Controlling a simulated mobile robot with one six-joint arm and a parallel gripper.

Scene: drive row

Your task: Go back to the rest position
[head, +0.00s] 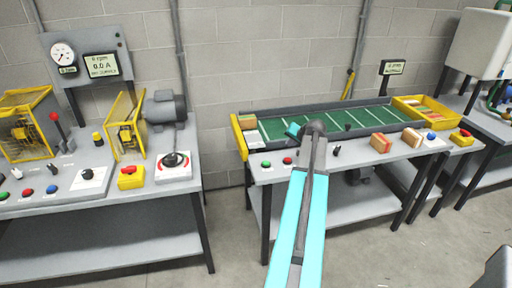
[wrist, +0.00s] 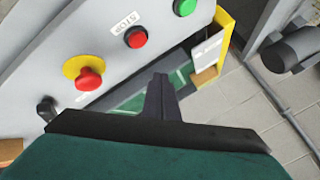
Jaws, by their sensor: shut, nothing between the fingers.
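My arm (head: 297,225) reaches up from the bottom of the head view to the front of the conveyor bench (head: 350,160). Its teal end shows over the near left of the green belt (head: 350,121); the fingers cannot be made out there. In the wrist view my gripper (wrist: 161,78) has its dark fingers together, with nothing between them. Beyond them is a grey panel with a green button (wrist: 184,6), a red STOP button (wrist: 137,37) and a red mushroom button (wrist: 89,79) on a yellow base. No contact with the panel can be seen.
A left bench (head: 100,180) carries yellow guards (head: 28,122), a motor (head: 164,110), a dial box (head: 174,165) and several buttons. Blocks (head: 381,143) and a yellow tray (head: 425,108) sit at the conveyor's right. Bare floor (head: 225,235) shows between the benches.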

